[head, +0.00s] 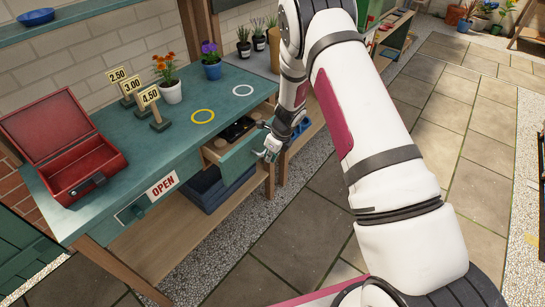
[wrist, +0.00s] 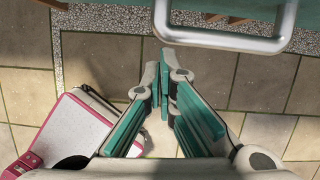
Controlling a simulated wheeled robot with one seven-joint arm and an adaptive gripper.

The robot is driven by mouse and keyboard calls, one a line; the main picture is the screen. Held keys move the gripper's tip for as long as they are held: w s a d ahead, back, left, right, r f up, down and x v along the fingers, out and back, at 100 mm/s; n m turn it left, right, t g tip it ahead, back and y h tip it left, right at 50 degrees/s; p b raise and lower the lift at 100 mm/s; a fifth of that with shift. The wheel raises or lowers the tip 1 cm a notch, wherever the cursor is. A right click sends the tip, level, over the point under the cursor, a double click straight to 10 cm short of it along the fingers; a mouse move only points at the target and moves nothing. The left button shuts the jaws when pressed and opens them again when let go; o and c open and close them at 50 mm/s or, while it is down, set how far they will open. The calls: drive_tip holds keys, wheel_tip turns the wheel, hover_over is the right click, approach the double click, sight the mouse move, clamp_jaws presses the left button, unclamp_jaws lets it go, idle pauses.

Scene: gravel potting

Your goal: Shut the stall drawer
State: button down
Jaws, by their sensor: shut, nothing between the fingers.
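The stall drawer (head: 243,160) is pulled out from under the right part of the teal stall counter (head: 190,135). Its teal front faces the aisle, and its inside with dark contents shows from above. My gripper (head: 268,153) is at the drawer's front, with its fingers shut and empty. In the wrist view the shut fingertips (wrist: 172,62) are beside the left end of a grey metal bar handle (wrist: 230,42). The teal drawer front (wrist: 200,18) shows behind that handle. Whether the fingers touch it, I cannot tell.
On the counter are an open red cash box (head: 75,165), price signs (head: 150,100), flower pots (head: 171,92) and two rings, one yellow (head: 203,116), one white. The paved aisle (head: 320,215) is clear.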

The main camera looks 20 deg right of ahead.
drive_tip(key=w+a+b, duration=0.2)
drive_tip(key=w+b, duration=0.1)
drive_tip(key=w+a+b, duration=0.2)
drive_tip(key=w+b, duration=0.1)
drive_tip(key=w+a+b, duration=0.2)
drive_tip(key=w+b, duration=0.1)
drive_tip(key=shift+w+a+f, duration=0.2)
drive_tip(key=shift+w+a, duration=0.05)
drive_tip(key=shift+a, duration=0.15)
drive_tip(key=shift+w+a+r+b, duration=0.15)
drive_tip(key=shift+w+a+b, duration=0.2)
drive_tip(key=shift+w+b, duration=0.15)
drive_tip(key=shift+a+r, duration=0.1)
